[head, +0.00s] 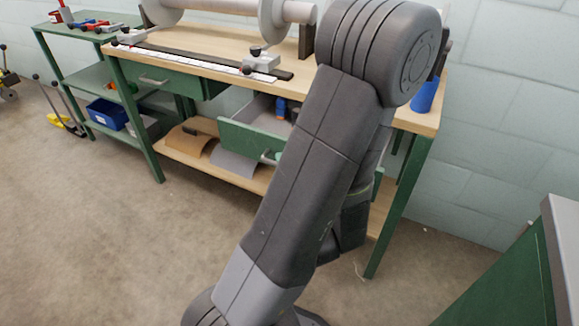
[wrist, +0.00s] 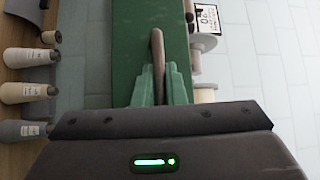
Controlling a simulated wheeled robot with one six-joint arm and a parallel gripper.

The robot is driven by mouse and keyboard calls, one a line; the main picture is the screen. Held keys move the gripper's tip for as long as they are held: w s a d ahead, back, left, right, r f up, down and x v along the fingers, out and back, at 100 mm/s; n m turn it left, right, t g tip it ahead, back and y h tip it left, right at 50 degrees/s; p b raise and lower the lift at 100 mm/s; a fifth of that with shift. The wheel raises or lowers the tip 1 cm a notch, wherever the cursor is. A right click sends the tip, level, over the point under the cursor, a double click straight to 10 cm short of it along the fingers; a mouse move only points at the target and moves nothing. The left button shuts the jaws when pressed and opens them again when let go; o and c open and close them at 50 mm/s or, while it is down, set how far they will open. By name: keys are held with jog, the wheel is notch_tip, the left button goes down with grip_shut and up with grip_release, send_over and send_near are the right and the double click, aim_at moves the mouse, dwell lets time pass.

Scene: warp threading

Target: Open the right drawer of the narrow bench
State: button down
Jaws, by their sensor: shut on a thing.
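The narrow bench (head: 205,147) has a wooden top and green legs. Its right drawer (head: 245,140) stands pulled out, with a green front and a blue-capped thing inside. The drawer's right part is hidden behind my arm. The drawer handle (head: 268,157) shows beside my arm. In the wrist view the handle (wrist: 157,62) stands out from the green drawer front (wrist: 94,50), between the teal fingers of my gripper (wrist: 158,84). My gripper is shut on it. In the head view my gripper is hidden behind my arm. The left drawer (head: 155,78) is closed.
A green shelf cart (head: 95,75) with tools and a blue bin (head: 107,114) stands at the left. A green cabinet (head: 515,270) is at the lower right. Thread cones (wrist: 25,92) show at the wrist view's left. The floor before the bench is clear.

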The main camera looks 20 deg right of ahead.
jog(key=shift+s+a+b, duration=0.75)
jog(key=shift+s+a, duration=0.4)
jog(key=shift+a, duration=0.25)
jog(key=c, duration=1.8)
grip_release()
jog(key=shift+o, duration=0.2)
